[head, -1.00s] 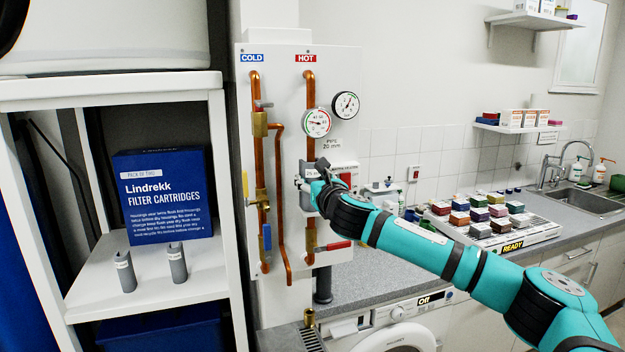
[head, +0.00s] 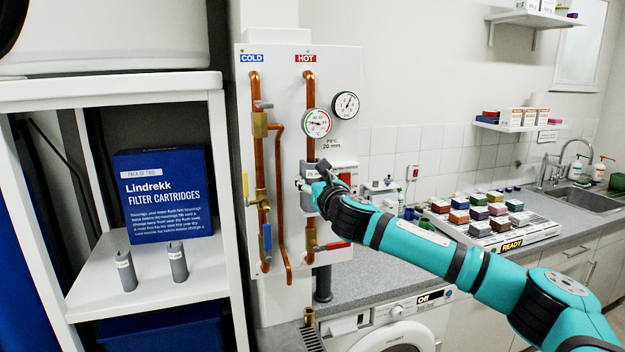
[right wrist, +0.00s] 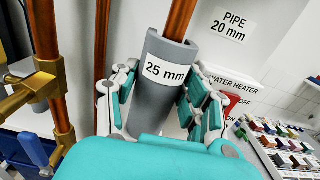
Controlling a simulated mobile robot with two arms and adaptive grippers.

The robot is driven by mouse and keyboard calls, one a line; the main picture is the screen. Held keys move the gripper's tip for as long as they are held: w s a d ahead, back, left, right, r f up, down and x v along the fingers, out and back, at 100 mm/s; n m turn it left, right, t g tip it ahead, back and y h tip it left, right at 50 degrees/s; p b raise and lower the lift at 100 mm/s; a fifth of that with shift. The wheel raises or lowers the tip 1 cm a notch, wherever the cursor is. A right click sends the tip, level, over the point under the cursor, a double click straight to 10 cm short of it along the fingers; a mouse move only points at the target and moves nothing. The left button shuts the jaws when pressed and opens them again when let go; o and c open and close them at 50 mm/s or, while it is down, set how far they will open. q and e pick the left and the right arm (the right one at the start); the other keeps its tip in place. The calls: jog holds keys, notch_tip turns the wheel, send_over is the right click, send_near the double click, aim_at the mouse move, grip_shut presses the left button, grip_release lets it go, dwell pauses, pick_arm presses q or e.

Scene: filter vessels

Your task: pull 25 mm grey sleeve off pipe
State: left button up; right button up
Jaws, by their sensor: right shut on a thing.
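The grey sleeve (head: 307,170), labelled 25 mm, sits around the copper hot pipe (head: 309,100) below the gauges. In the right wrist view the sleeve (right wrist: 152,103) is an upright split tube, with the copper pipe (right wrist: 182,18) coming out of its open top. My right gripper (head: 312,186) is shut on the sleeve. In the right wrist view its fingers (right wrist: 158,98) lie on both sides of the sleeve. The sleeve's lower part is hidden behind the gripper. My left gripper is not in view.
A label by the pipe reads PIPE 20 mm (right wrist: 232,27). The cold pipe (head: 256,150) with brass valves runs to the left. Two other grey sleeves (head: 125,270) (head: 177,262) stand on the white shelf (head: 190,292). A red-handled valve (head: 335,245) is below my gripper.

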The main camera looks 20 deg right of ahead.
jog(key=shift+s+d+p, duration=0.1)
jog(key=shift+s+p, duration=0.35)
jog(key=shift+s, duration=2.05)
jog(key=shift+s, duration=0.2)
jog(key=shift+s+d+p, duration=0.1)
jog(key=shift+s+p, duration=0.5)
jog(key=shift+s, duration=1.85)
